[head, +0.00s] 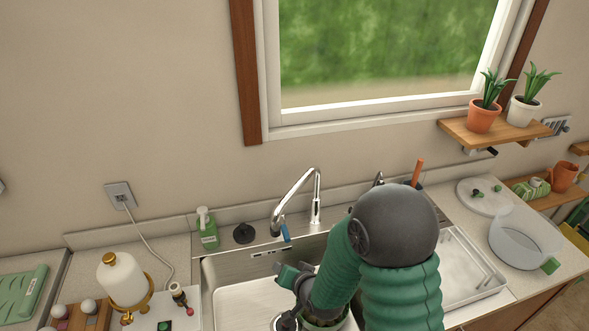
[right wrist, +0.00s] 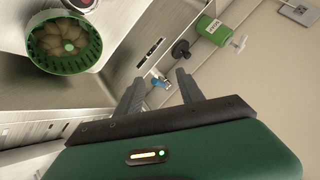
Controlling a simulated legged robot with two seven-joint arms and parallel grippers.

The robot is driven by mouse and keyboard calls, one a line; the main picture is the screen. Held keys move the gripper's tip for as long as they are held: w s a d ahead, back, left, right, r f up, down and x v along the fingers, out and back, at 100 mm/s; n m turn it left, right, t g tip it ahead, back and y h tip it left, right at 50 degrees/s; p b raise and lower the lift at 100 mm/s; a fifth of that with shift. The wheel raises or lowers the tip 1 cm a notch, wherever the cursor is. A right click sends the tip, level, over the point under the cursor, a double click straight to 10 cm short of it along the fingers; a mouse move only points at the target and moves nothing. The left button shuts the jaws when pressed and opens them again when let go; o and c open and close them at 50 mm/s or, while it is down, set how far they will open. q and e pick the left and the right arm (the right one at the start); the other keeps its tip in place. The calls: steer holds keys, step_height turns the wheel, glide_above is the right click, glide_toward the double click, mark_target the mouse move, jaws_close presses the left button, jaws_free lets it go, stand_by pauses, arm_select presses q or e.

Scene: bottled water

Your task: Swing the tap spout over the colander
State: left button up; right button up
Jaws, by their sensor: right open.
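The chrome tap (head: 316,205) stands behind the sink, its spout (head: 290,200) bent to the left and forward. A blue piece (head: 285,232) hangs by the spout's end; it also shows in the right wrist view (right wrist: 160,82), in line with the gap between my fingers. My right gripper (head: 288,272) is below and in front of it, open and empty; its two fingers show in the right wrist view (right wrist: 158,90). The green colander (right wrist: 65,42), with brownish contents, sits in the sink; in the head view my right arm hides most of it. My left gripper is out of view.
The steel sink (head: 235,312) lies under my arm. A green soap bottle (head: 207,230) and a dark round stopper (head: 243,233) stand left of the tap. A white drying tray (head: 462,268) is at the right. A plant shelf (head: 485,133) juts from the wall.

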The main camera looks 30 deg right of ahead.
steer(key=w+d+r+m+t+h+p, duration=0.2)
steer(key=d+r+m+t+p, duration=0.1)
steer(key=d+r+m+p, duration=0.4)
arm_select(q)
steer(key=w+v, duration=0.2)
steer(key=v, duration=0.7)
arm_select(e)
steer(key=m+t+h+b, duration=0.2)
steer(key=m+t+b, duration=0.1)
steer(key=b, duration=0.4)
glide_toward(295, 189)
steer(key=x, duration=0.4)
steer(key=f+x, duration=0.1)
steer(key=x, duration=0.6)
steer(key=shift+w+d+f, duration=0.2)
steer(key=shift+d+f, duration=0.05)
steer(key=shift+d, duration=0.2)
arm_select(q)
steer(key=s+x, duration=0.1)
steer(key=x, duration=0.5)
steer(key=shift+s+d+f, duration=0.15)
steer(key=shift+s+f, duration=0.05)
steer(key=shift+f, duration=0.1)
arm_select(e)
steer(key=shift+a+r, duration=0.1)
steer(key=shift+a, duration=0.05)
steer(key=shift+a, duration=0.1)
steer(key=shift+c, duration=0.5)
jaws_close()
